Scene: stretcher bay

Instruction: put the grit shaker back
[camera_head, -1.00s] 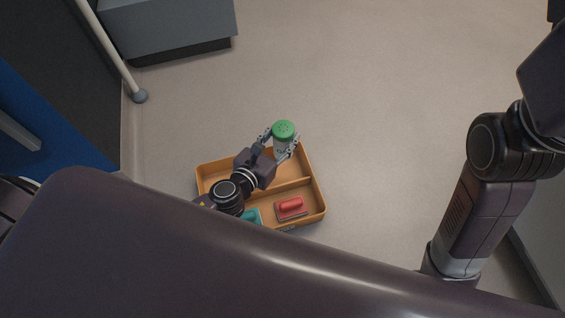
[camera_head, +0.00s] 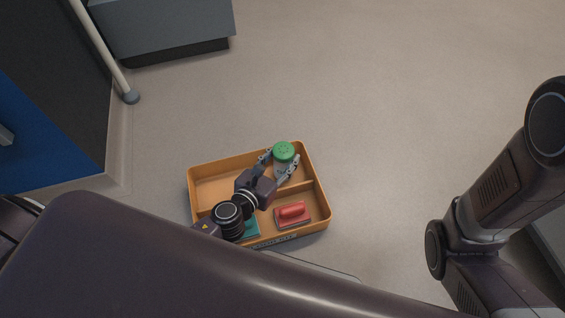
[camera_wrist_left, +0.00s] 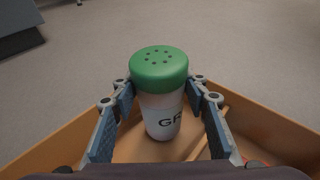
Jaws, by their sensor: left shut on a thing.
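The grit shaker (camera_head: 284,152) has a green lid with holes and a pale body with dark lettering. It is upright at the far right part of the orange tray's back compartment. The orange tray (camera_head: 222,163) lies on the floor with a divider across it. My left gripper (camera_head: 282,166) is shut on the shaker, a finger on each side. In the left wrist view the shaker (camera_wrist_left: 160,100) stands between the fingers (camera_wrist_left: 163,112), inside the tray walls. Whether its base touches the tray floor I cannot tell. My right gripper is not in view; only its arm shows at the right.
A red-handled tool (camera_head: 292,213) and a teal item (camera_head: 250,226), partly hidden by my arm, lie in the tray's front compartment. A grey cabinet (camera_head: 165,30) and a pale pole (camera_head: 98,50) stand at upper left. The floor right of the tray is clear.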

